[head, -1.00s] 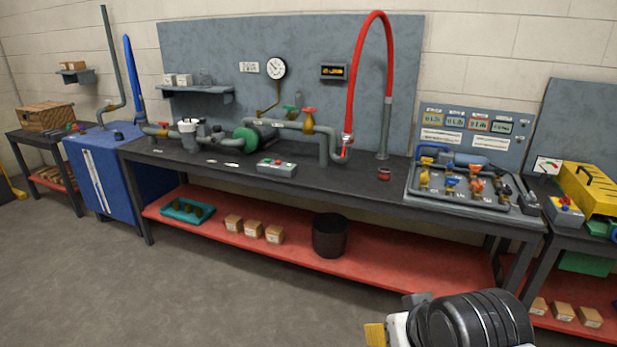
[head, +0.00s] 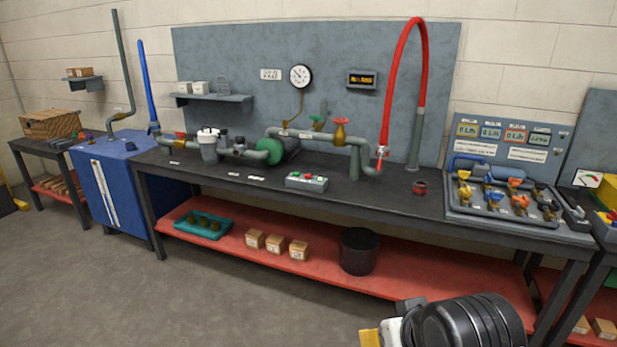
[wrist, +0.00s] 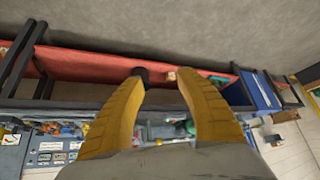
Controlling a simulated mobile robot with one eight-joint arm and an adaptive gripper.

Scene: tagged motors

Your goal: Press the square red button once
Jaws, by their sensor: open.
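A small grey control box (head: 306,181) sits on the black bench top, near the front edge and left of the red hose. It has small red and green buttons on top; which of them is square is too small to tell. My gripper shows in the wrist view (wrist: 161,76) with its two yellow fingers apart and nothing between them. In the head view only my dark wrist and a bit of yellow finger show at the bottom right, well in front of the bench and apart from the box.
The workbench (head: 400,207) carries pipes, a red valve wheel (head: 340,121), a red hose (head: 393,80) and a small red item (head: 420,187). A valve panel (head: 500,215) stands at right. A black bin (head: 359,252) stands on the red lower shelf (head: 215,247). The floor in front is clear.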

